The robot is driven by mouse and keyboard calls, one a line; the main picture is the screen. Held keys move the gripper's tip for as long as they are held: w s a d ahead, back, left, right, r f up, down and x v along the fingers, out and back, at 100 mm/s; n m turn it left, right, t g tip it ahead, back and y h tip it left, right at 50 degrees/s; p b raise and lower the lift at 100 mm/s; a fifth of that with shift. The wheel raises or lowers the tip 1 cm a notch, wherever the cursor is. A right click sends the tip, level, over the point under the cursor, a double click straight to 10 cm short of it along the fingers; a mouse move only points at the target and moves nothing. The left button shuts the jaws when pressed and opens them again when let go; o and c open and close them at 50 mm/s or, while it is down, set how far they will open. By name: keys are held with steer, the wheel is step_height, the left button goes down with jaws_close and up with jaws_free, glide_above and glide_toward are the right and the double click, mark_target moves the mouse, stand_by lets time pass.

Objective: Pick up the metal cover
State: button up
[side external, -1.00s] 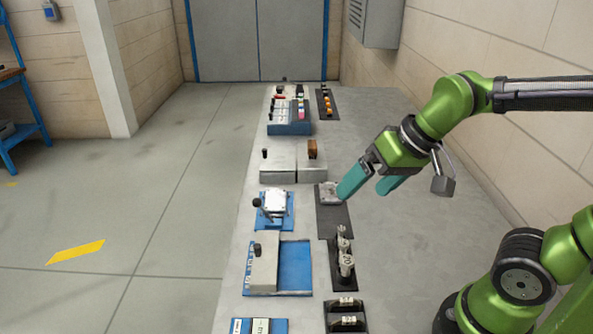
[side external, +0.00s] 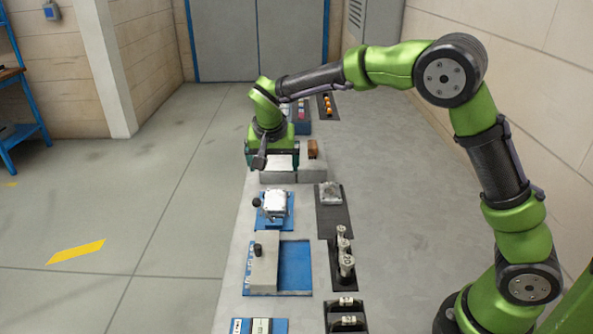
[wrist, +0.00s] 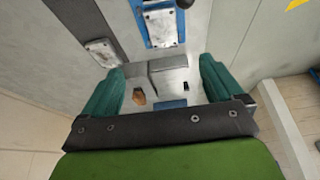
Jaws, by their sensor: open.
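A grey metal cover (side external: 330,193) lies on the dark mat on the right of the bench row. It shows in the wrist view at the upper left (wrist: 102,52), outside the finger gap. A second silvery metal piece (side external: 275,203) sits on a blue base, also at the top of the wrist view (wrist: 160,28). I cannot tell for sure which one is the cover meant. My gripper (wrist: 162,76) is open and empty, its teal fingers spread above the grey blocks. In the side view my gripper (side external: 272,160) is beyond both metal pieces, and its fingertips are partly hidden.
Grey blocks (side external: 278,176) with a brown piece (side external: 312,150) lie under my gripper. Nearer are a blue tray with a grey block (side external: 264,270) and several upright metal parts (side external: 346,262) on the dark mat. Bare bench (side external: 410,240) is clear on the right.

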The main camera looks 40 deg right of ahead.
glide_toward(275, 199)
steer(key=shift+w+d+f, duration=0.1)
steer(key=shift+d+f, duration=0.2)
steer(key=shift+f, duration=0.25)
steer(key=shift+d+f, duration=0.3)
steer(key=shift+f, duration=0.25)
steer(key=shift+a+x, duration=0.15)
steer(key=shift+x, duration=1.3)
steer(key=shift+a+x, duration=0.15)
steer(key=shift+x, duration=1.35)
steer(key=shift+w, duration=0.1)
steer(key=shift+c, duration=0.4)
